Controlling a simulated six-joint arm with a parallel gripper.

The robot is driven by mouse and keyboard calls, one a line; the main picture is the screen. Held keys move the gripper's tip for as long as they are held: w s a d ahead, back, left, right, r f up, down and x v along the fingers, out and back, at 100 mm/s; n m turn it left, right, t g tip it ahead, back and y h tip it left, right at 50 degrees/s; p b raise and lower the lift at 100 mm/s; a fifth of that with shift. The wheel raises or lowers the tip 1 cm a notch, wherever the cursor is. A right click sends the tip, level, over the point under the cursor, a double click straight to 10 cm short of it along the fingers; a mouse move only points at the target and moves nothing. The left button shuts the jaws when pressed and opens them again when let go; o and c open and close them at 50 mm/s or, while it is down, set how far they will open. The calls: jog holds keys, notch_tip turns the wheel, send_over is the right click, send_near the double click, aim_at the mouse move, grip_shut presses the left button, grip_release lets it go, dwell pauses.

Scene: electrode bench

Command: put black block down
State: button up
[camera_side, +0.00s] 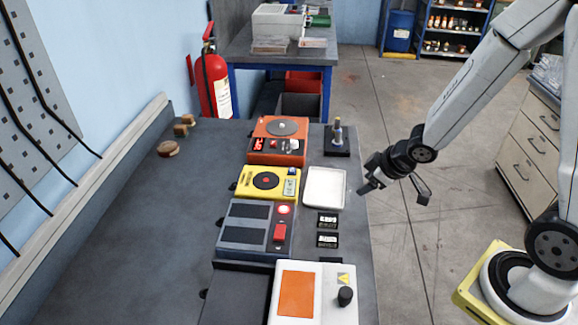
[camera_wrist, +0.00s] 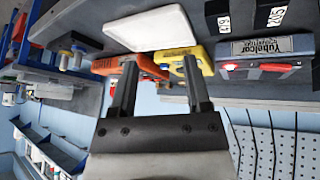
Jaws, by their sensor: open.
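Two small black blocks with pale number labels lie on the grey bench, one (camera_side: 327,221) behind the other (camera_side: 327,240), right of the grey device. They also show at the top of the wrist view, one (camera_wrist: 222,22) left of the other (camera_wrist: 272,14). I cannot tell which one the task means. My gripper (camera_side: 396,193) is open and empty, off the bench's right edge and apart from both blocks. Its two fingers (camera_wrist: 160,75) stand wide apart in the wrist view with nothing held between them.
A white tray (camera_side: 325,187) lies at the bench's right edge, near my gripper. An orange device (camera_side: 262,145), a yellow device (camera_side: 250,183), a grey device (camera_side: 245,222) and a white box (camera_side: 325,300) stand in a row. A black stand (camera_side: 338,150) is behind the tray. The bench's left side is mostly clear.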

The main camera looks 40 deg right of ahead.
aim_at(329, 217)
jog(key=a+f+n+y, duration=0.2)
jog(key=n+y, duration=0.1)
jog(key=shift+w+a+f+y, duration=0.15)
jog(key=shift+f+y, duration=0.1)
jog(key=shift+y, duration=0.05)
jog(key=shift+s+a+f+n+y, duration=0.15)
jog(key=shift+s+a+n+y, duration=0.15)
jog(key=shift+a+y, duration=0.2)
jog(key=shift+s+a+f+n+y, duration=0.2)
jog(key=shift+a+n+y, duration=0.15)
jog(key=shift+y, duration=0.15)
jog(key=shift+x, duration=1.25)
jog(key=shift+x, duration=2.6)
jog(key=shift+s, duration=0.1)
grip_shut()
